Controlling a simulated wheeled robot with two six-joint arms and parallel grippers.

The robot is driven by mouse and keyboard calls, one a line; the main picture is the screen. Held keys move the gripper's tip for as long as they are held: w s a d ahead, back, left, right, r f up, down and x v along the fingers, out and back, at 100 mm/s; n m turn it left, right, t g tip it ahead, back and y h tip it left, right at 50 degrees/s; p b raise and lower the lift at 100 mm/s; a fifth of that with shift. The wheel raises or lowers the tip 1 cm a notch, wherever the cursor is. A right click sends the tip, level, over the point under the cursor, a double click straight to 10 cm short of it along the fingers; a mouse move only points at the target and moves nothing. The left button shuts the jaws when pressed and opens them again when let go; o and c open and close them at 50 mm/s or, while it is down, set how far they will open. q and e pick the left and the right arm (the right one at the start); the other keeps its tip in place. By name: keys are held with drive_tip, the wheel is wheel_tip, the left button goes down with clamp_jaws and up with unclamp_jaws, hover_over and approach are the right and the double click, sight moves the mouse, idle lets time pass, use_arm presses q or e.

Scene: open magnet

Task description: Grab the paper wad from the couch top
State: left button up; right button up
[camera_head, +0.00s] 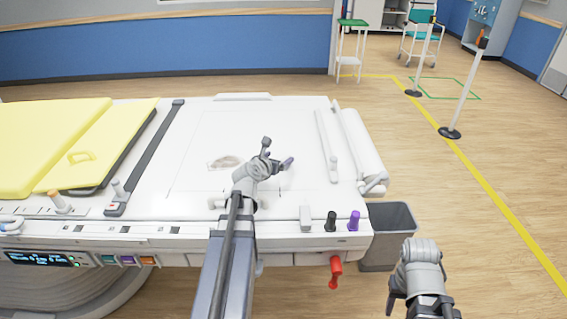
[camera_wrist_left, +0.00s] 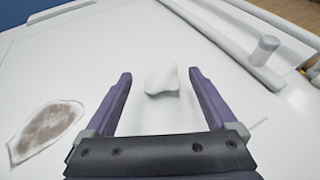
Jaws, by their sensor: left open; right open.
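The paper wad (camera_wrist_left: 162,80) is a small white crumpled lump on the white couch top (camera_head: 210,130). In the left wrist view it lies between the purple fingers of my open left gripper (camera_wrist_left: 160,74), near the fingertips, with a gap on each side. In the head view my left gripper (camera_head: 278,152) is over the middle of the couch top, and I cannot make out the wad there. My right gripper (camera_head: 416,292) is open at the lower right, off the couch, partly cut by the frame's edge.
A brownish stained patch (camera_head: 224,162) lies on the couch top left of my left gripper. White rails (camera_head: 327,145) run along the right side. Yellow cushions (camera_head: 50,145) cover the left end. A grey bin (camera_head: 390,238) stands on the floor by the couch's right end.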

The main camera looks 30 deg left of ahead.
sight(285, 154)
use_arm(q)
drive_tip(key=shift+b+x, duration=0.5)
drive_tip(key=shift+x, duration=0.85)
drive_tip(key=b+x, duration=0.1)
drive_tip(key=x, duration=0.1)
drive_tip(key=b+x, duration=0.1)
drive_tip(key=x, duration=0.1)
drive_tip(key=shift+a+f, duration=0.1)
drive_tip(key=shift+f, duration=0.25)
drive_tip(key=shift+w+f, duration=0.1)
drive_tip(key=shift+w, duration=0.35)
drive_tip(key=shift+s, duration=0.1)
drive_tip(key=shift+c, duration=0.2)
drive_tip(key=c, duration=1.3)
drive_tip(key=shift+c, duration=0.2)
wheel_tip(285, 154, up, 10)
drive_tip(key=p, duration=0.9)
drive_tip(key=shift+p, duration=0.35)
